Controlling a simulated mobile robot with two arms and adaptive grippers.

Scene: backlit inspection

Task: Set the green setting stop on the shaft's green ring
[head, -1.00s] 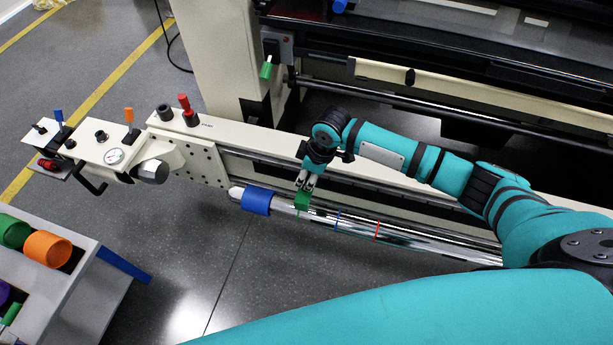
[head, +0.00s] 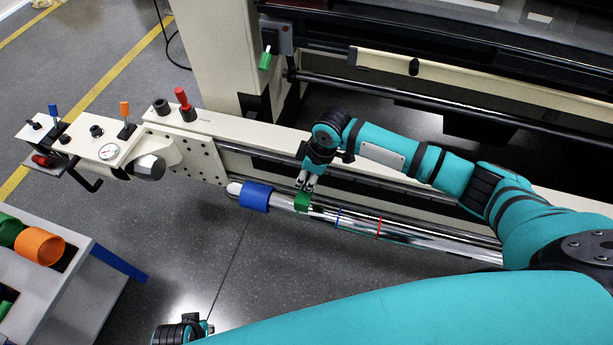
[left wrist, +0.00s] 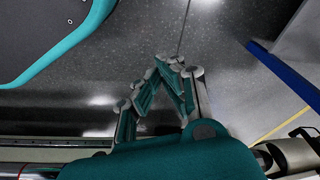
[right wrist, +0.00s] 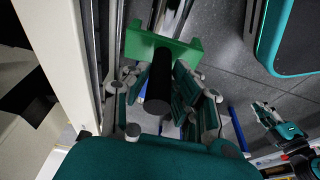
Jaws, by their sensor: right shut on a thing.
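The green setting stop (head: 302,202) is at the shaft (head: 405,235), right of the blue sleeve (head: 257,197). My right gripper (head: 307,182) is shut on the stop's dark round handle (right wrist: 158,82), above the shaft. In the right wrist view the stop's green body (right wrist: 165,45) lies beyond the fingertips, across the bars behind it. Whether it touches the shaft I cannot tell. Blue (head: 338,218) and red (head: 378,228) rings show farther right; no green ring is clear. My left gripper (left wrist: 171,63) is empty, fingertips together, over the floor.
A grey rack (head: 75,285) with an orange ring (head: 38,246) and green pieces stands at lower left. The cream machine beam (head: 235,132) runs behind the shaft. A gauge and levers are on its left end. Open floor lies in front of the shaft.

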